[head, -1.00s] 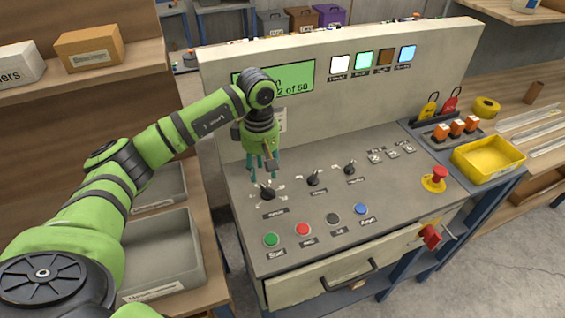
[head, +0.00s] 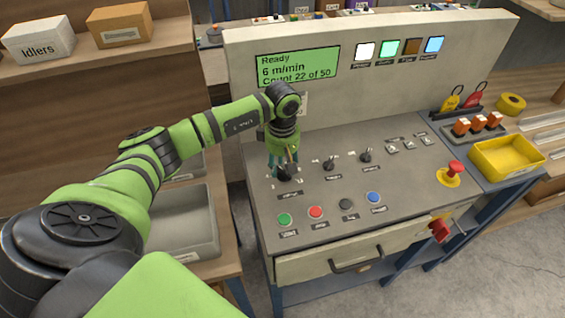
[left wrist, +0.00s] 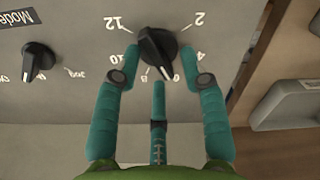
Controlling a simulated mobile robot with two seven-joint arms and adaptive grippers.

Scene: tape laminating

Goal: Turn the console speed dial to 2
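The black speed dial (head: 287,176) is the left-most of three knobs on the console's sloping panel. In the left wrist view the dial (left wrist: 157,47) has numbers from 2 to 12 around it, and the white line on its knob points toward 6. The green display (head: 298,67) reads "Ready", "6 m/min" and "Count 22 of 50". My left gripper (head: 284,163) is down at the dial. In the left wrist view its teal fingers (left wrist: 158,66) are spread on both sides of the knob, with a third finger below; firm contact is not evident. My right gripper is out of view.
Two other knobs (head: 329,162) stand right of the dial. Several coloured push buttons (head: 316,212) lie in front, and a red emergency stop (head: 454,169) is at the right. A yellow tray (head: 505,158) stands beyond it. Grey bins (head: 187,222) are left of the console.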

